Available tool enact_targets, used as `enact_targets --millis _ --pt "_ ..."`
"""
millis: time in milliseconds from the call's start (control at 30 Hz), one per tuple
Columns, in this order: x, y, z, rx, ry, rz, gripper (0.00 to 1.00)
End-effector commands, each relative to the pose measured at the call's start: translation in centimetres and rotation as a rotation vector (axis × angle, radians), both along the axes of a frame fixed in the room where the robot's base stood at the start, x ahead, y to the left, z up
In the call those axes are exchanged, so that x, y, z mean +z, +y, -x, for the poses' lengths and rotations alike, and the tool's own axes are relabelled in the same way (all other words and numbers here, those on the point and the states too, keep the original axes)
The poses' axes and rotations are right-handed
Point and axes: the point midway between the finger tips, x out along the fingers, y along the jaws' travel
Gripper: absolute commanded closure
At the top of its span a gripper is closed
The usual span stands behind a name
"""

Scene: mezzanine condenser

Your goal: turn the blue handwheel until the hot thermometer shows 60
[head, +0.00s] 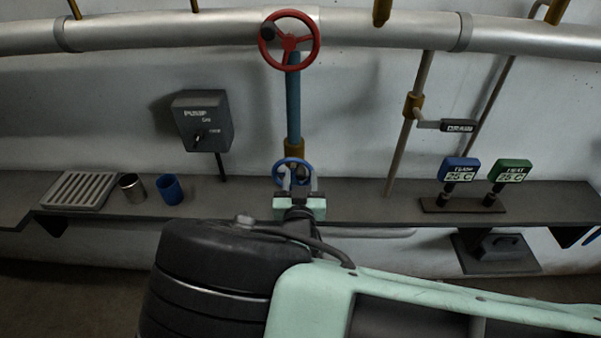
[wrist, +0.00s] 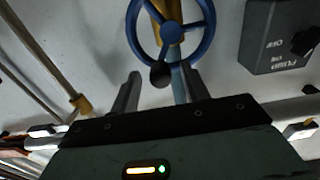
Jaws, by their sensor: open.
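The blue handwheel (head: 290,159) sits low on a vertical blue pipe above the shelf's middle. In the wrist view the blue handwheel (wrist: 170,33) shows its spokes, hub and a dark knob (wrist: 160,74) on the rim. My gripper (head: 299,179) is in front of the wheel, partly hiding it. In the wrist view my gripper (wrist: 161,76) is open, its fingers on either side of the knob; I cannot tell whether they touch it. Two small displays, one blue (head: 459,168) and one green (head: 510,171), stand on the shelf at right. Their blurred readings look like 25 or 75 C.
A red handwheel (head: 290,40) is higher on the same pipe. A grey pump switch box (head: 203,121) is at left, and a DRAW lever (head: 457,126) at right. A metal cup (head: 132,188), a blue cup (head: 170,189) and a grate (head: 78,190) stand on the shelf.

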Motion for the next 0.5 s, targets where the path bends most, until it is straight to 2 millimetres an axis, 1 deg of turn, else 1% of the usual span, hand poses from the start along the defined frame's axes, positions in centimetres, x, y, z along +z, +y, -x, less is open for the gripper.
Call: enact_targets --millis 33,100,200,467,500 --pt "0.0 0.0 -0.6 0.001 -0.001 0.000 0.54" --pt "0.0 0.0 -1.2 0.001 -0.001 0.000 0.54" --pt "0.0 0.0 -1.7 0.001 0.000 0.000 0.54" --pt "0.0 0.0 -1.8 0.001 0.000 0.000 0.54" --pt "0.0 0.0 -1.8 0.001 0.000 0.000 0.57"
